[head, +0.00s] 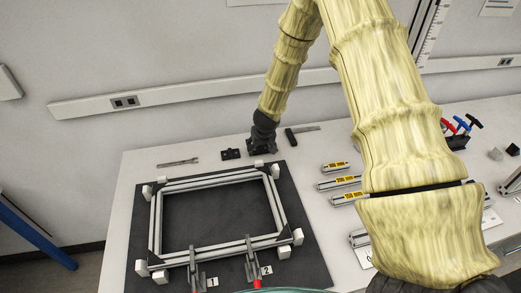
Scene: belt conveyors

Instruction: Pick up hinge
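A small black flat piece (231,154), which looks like the hinge, lies on the white table at the back, just behind the dark mat. My gripper (262,151) is dark and small in the head view, low over or at the table just right of the black piece. A narrow gap seems to lie between them. The fingers are too small and dark to tell whether they are open or shut, or whether they touch anything.
An aluminium frame (160,222) with white corner blocks lies on the dark mat (305,248), with clamps at its front. A thin metal tool (178,162) lies left, a black-handled tool (291,137) right. Yellow-labelled profiles (347,181) lie further right, partly behind my arm.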

